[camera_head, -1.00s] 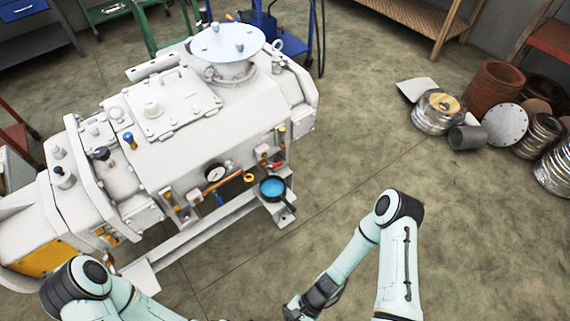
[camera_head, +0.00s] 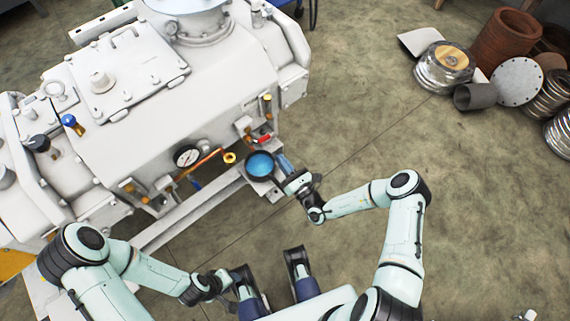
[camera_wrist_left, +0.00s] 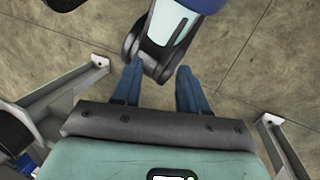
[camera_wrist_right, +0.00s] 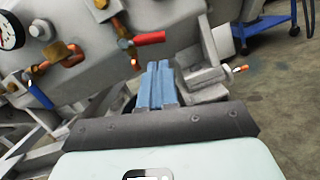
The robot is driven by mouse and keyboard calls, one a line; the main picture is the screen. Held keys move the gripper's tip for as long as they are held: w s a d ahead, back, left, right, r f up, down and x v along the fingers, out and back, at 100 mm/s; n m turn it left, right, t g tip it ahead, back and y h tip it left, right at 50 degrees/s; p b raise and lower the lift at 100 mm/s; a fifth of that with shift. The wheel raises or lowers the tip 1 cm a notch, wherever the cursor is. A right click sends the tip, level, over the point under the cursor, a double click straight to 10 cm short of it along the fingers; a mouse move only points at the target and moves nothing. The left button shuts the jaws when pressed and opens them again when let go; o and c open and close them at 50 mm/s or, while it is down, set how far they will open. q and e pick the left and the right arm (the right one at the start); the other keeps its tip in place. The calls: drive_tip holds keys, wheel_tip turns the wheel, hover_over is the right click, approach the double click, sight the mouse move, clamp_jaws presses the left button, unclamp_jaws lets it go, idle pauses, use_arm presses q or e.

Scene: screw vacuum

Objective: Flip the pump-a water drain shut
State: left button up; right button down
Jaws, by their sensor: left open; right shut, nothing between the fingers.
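The white vacuum pump (camera_head: 190,110) fills the left of the head view. On its near side, a valve with a red handle (camera_head: 264,139) sits above a dark pan of blue liquid (camera_head: 259,165). In the right wrist view the red handle (camera_wrist_right: 149,38) points right, beside brass fittings; a blue handle (camera_wrist_right: 38,93) is lower left. No label tells which one is the water drain. My right gripper (camera_head: 284,162) is shut and empty, at the pan's right side below the red handle. My left gripper (camera_wrist_left: 159,69) is open and empty, low in front of the pump.
A pressure gauge (camera_head: 187,156) and a copper pipe (camera_head: 207,160) are left of the pan. The pump's base rail (camera_head: 195,212) runs along the floor. Flanges and pipe pieces (camera_head: 475,97) lie far right. The floor between is clear.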

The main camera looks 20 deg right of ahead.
sight(268, 138)
use_arm(q)
drive_tip(key=shift+w+a+f+t+b, duration=0.15)
drive_tip(key=shift+w+a+f+b, duration=0.1)
drive_tip(key=shift+w+f, duration=0.2)
drive_tip(key=shift+w+a+f+t+b, duration=0.15)
drive_tip(key=shift+w+f+b, duration=0.15)
drive_tip(key=shift+w, duration=0.2)
use_arm(e)
drive_tip(key=x, duration=0.6)
drive_tip(key=r+n+p, duration=0.1)
drive_tip(key=p, duration=0.1)
drive_tip(key=n+y+p, duration=0.1)
drive_tip(key=n+p, duration=0.1)
drive_tip(key=shift+w+d+r, duration=0.2)
drive_tip(key=shift+d+r, duration=0.1)
drive_tip(key=shift+r, duration=0.05)
drive_tip(key=shift+n, duration=0.4)
use_arm(q)
drive_tip(key=s+d+r+g, duration=0.1)
drive_tip(key=s+r, duration=0.3)
drive_tip(key=shift+s+d+r+g, duration=0.15)
drive_tip(key=shift+d+r+g, duration=0.1)
drive_tip(key=shift+d+g, duration=0.05)
use_arm(e)
drive_tip(key=shift+f, duration=0.1)
